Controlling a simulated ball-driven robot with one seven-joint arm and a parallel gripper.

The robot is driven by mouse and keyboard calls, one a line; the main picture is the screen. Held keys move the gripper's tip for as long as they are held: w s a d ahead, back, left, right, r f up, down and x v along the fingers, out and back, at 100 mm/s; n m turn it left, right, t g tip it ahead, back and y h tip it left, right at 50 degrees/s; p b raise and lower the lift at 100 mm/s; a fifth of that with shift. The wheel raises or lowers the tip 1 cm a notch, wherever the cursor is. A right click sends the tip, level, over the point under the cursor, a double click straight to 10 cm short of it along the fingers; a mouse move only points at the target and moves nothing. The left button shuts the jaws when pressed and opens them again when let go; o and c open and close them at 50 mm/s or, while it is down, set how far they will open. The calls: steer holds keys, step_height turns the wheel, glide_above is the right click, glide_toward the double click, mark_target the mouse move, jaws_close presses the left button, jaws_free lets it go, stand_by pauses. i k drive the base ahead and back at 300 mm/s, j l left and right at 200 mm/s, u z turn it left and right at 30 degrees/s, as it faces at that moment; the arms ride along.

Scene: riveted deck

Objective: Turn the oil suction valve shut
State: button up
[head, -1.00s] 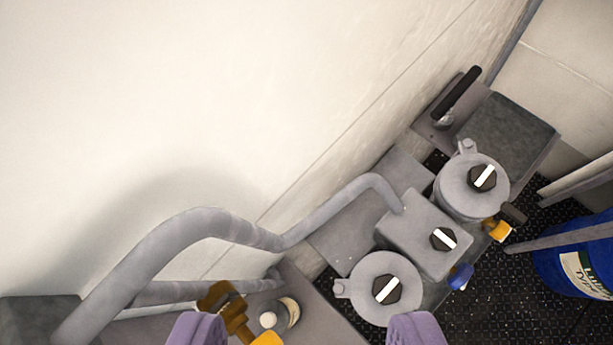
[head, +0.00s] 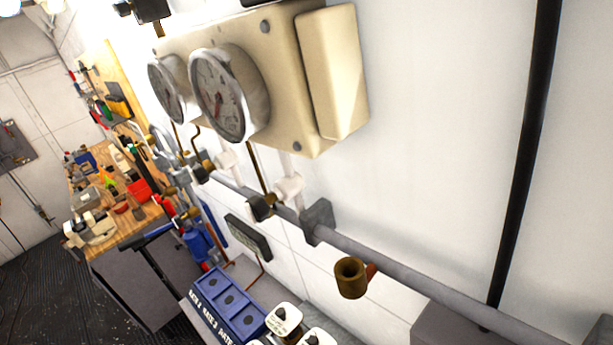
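I cannot tell which fitting is the oil suction valve; no label naming it is readable. A grey pipe (head: 395,271) runs slanting along the white wall. A brass fitting with a bit of red behind it (head: 351,278) stands out near the pipe's lower right part. Further left, small valves with red handles (head: 166,206) and brass parts sit close together along the pipe, partly hidden by each other. My gripper is not in view.
Two round gauges, the nearer one large (head: 219,95), sit on a cream panel (head: 270,60) above the pipe. Blue boxes (head: 228,300) and white-topped knobs (head: 284,318) stand below. A cluttered wooden workbench (head: 110,225) is far left. A black cable (head: 527,140) hangs at right.

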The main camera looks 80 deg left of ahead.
mark_target(155, 197)
steer(key=u, duration=2.7)
steer(key=i+j+z, duration=0.15)
steer(key=j, duration=0.25)
steer(key=k, duration=0.6)
steer(key=i+j, duration=0.4)
steer(key=i+j+u, duration=0.1)
steer(key=i+j, duration=0.2)
steer(key=i, duration=0.15)
steer(key=i+j+u, duration=0.1)
steer(key=i+j, duration=0.15)
steer(key=i, duration=0.25)
steer(key=i+j+u, duration=0.1)
steer(key=i, duration=0.4)
steer(key=j, duration=0.1)
